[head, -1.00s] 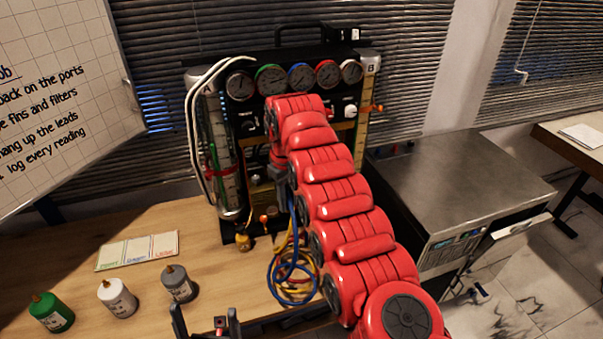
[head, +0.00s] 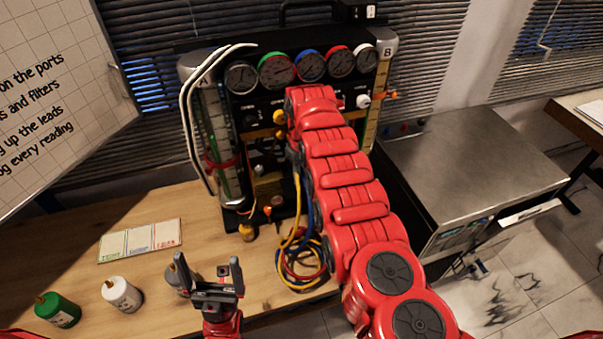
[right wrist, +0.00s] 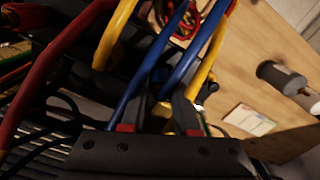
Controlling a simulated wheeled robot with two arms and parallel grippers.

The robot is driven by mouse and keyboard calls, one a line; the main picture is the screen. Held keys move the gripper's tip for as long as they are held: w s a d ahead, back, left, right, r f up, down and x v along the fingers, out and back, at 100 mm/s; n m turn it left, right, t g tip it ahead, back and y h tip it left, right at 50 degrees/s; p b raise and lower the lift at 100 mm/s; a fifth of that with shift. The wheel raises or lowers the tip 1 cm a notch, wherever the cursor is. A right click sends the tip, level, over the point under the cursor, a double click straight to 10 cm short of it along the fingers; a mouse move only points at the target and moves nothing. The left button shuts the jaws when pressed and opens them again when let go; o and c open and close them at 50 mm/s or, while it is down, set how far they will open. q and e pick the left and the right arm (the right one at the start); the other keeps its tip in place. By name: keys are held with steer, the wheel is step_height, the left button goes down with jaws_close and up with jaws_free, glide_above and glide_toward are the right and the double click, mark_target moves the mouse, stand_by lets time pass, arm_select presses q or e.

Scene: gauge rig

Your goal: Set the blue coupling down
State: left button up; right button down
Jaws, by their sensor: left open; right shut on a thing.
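My right arm reaches across to the front of the gauge rig (head: 262,110), and its gripper is mostly hidden behind its own red links in the head view. In the right wrist view my right gripper (right wrist: 158,118) is shut, with blue hose (right wrist: 143,78) running down to its fingers. The blue coupling at the hose end is not clearly visible between them. The blue hose also hangs below the rig in the head view (head: 311,215). My left gripper (head: 205,268) is open and empty above the bench's front edge.
Yellow, blue and red hoses (head: 290,270) lie coiled on the wooden bench (head: 205,220). Green (head: 57,310), white (head: 122,294) and grey (head: 180,278) bottles stand at the left, the grey one close to my left gripper. A labelled card (head: 140,241) lies behind them.

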steer(key=shift+s+d+f, duration=0.1)
steer(key=shift+d+f, duration=0.1)
steer(key=c, duration=0.9)
jaws_free()
steer(key=shift+c, duration=0.2)
steer(key=shift+o, duration=1.4)
steer(key=shift+a, duration=0.1)
